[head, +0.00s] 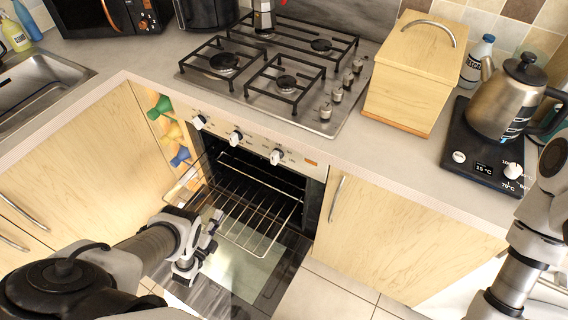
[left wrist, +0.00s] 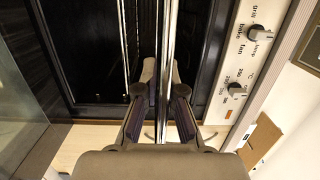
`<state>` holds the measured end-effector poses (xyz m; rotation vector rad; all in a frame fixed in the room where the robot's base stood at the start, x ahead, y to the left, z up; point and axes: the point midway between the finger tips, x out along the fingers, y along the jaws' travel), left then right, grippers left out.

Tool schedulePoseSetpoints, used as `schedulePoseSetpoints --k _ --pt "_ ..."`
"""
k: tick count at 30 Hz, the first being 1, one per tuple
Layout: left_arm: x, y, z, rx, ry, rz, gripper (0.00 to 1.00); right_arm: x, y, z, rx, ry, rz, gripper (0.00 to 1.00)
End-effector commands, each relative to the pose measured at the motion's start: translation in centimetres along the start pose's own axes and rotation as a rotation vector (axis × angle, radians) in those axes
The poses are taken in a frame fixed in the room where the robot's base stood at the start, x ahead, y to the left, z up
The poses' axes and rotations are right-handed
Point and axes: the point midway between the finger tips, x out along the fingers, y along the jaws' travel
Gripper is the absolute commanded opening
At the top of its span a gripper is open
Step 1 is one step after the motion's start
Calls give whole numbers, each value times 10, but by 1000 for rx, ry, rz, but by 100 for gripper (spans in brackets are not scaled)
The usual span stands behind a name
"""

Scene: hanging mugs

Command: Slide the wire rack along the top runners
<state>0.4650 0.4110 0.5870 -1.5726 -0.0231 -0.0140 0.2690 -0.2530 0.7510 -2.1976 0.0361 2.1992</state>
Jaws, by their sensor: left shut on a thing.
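The wire rack (head: 262,207) sticks partly out of the open oven (head: 262,166), above the lowered glass door (head: 235,272). Its back part is inside the dark cavity. My left gripper (head: 214,222) is at the front left part of the rack, shut on it. In the left wrist view the fingers of my left gripper (left wrist: 161,88) close around the bright metal bars of the rack (left wrist: 166,40). The runners are too dark to make out clearly. My right arm shows at the right edge of the head view, but its gripper is out of view.
Oven knobs (head: 236,138) line the panel above the cavity. A gas hob (head: 270,70), a wooden bread box (head: 410,75) and a kettle (head: 505,100) stand on the worktop. Cabinet doors flank the oven on both sides.

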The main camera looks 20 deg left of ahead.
Motion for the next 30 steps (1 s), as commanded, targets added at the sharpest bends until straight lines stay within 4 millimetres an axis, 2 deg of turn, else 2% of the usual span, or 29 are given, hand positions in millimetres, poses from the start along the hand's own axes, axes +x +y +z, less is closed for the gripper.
schedulePoseSetpoints --k 18,30 --pt "46 2 -7 0 1 -7 0 18 0 0 0 0 0 40" --pt "52 0 -7 1 0 -6 0 19 0 0 0 0 0 40"
